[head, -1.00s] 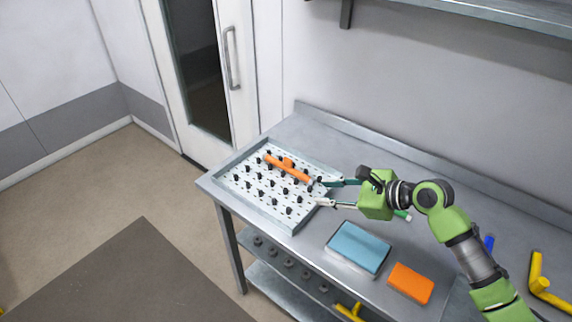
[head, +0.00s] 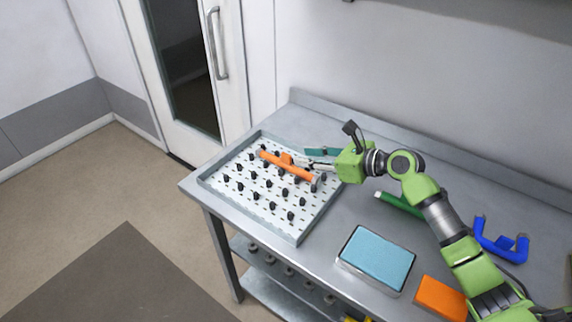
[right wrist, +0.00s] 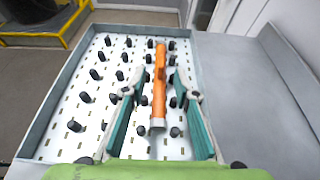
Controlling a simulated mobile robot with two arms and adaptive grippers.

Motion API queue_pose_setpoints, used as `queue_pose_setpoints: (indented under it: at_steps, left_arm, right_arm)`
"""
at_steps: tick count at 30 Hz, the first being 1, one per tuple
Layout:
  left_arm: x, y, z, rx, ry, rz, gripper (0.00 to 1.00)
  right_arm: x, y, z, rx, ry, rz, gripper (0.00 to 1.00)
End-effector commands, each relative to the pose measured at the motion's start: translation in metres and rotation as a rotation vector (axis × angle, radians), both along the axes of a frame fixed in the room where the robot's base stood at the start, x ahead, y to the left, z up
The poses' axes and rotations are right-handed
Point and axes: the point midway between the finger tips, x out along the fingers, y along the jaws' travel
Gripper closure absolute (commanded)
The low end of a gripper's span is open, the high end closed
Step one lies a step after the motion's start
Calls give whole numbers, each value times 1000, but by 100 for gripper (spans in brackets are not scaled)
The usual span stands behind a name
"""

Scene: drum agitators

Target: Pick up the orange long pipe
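The orange long pipe (head: 288,167) lies on the white pegged tray (head: 234,203), among its black pegs, near the tray's back right side. It has a short side branch. My right gripper (head: 296,157) reaches over the tray from the right, beside the pipe's near end. In the right wrist view the pipe (right wrist: 159,85) lies between the two open teal fingers of the gripper (right wrist: 158,92), with a gap on both sides. My left gripper is not in view.
The tray stands on a metal table (head: 325,225). To the right are a green pipe (head: 402,204), a blue pipe (head: 500,243), a blue sponge-like block (head: 377,258) and an orange block (head: 441,298). The back wall rises behind the table.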

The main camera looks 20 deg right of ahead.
Motion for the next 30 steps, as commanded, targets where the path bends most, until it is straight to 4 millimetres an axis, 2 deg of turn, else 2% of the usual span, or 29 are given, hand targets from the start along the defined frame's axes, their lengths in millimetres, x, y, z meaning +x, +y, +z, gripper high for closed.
queue_pose_setpoints:
  at_steps: [3,11,21,30]
  left_arm:
    - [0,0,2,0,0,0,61]
    - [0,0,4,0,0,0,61]
    - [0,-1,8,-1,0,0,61]
    - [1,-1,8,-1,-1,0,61]
  right_arm:
    - [15,11,-7,1,0,0,72]
    - [28,21,-15,-1,-1,0,72]
    - [58,41,-35,-1,-1,0,72]
    - [61,44,-37,-3,-1,1,72]
